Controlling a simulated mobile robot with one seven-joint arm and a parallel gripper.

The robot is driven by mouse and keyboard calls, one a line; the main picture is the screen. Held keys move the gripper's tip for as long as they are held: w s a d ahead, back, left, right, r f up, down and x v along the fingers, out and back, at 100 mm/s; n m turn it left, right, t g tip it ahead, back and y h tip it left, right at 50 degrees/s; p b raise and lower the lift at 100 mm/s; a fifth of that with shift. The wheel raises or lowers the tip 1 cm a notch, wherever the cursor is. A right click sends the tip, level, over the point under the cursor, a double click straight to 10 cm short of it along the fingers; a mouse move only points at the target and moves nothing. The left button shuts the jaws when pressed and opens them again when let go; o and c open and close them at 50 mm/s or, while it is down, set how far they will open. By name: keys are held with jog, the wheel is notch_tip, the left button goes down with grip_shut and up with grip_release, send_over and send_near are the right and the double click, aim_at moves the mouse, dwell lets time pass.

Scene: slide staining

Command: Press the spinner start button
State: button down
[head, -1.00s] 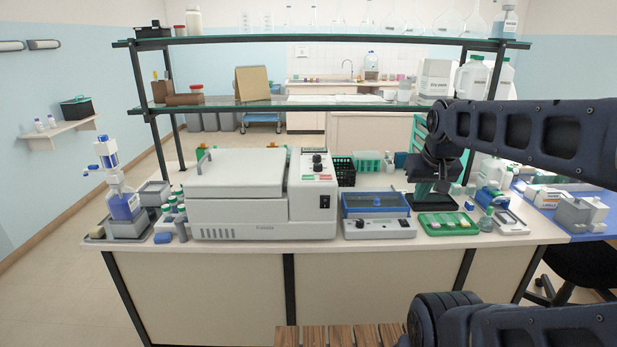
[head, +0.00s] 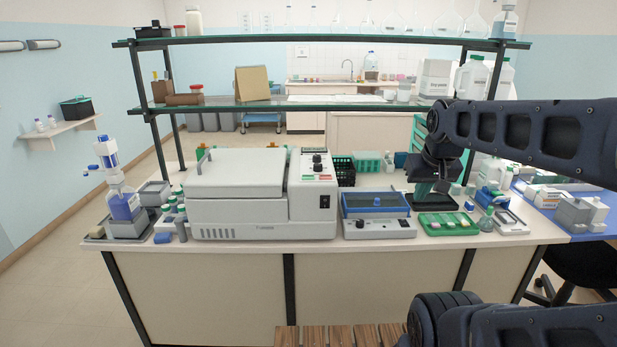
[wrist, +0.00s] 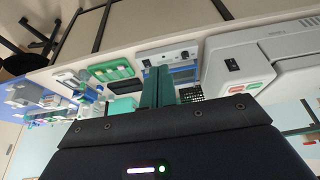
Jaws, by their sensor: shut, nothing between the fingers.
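The spinner appears to be the large white lidded machine (head: 237,185) on the bench, left of centre in the head view. Its sloped panel (head: 312,166) at the right end has a black knob, small green and red buttons (head: 317,178) and a black switch. The wrist view also shows the green and red buttons (wrist: 246,89), at the right. My gripper (wrist: 159,69) has its teal fingers together and empty. In the head view it hangs to the right of the machine, apart from the panel. Which button is start is too small to read.
A smaller device with a blue-framed top (head: 376,212) stands between the machine and a green tray (head: 448,224). A black crate (head: 345,172) is behind. Glass shelves (head: 330,106) on dark posts span above the bench. Bottles (head: 124,205) stand at the left end.

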jog(key=shift+w, duration=0.1)
notch_tip(320, 180, up, 4)
jog(key=n+t+h, duration=0.3)
jog(key=n+t, duration=0.1)
jog(key=n, duration=0.1)
send_over(307, 178)
jog(key=shift+w, duration=0.15)
jog(key=shift+f, duration=4.35)
jog(key=shift+f, duration=0.2)
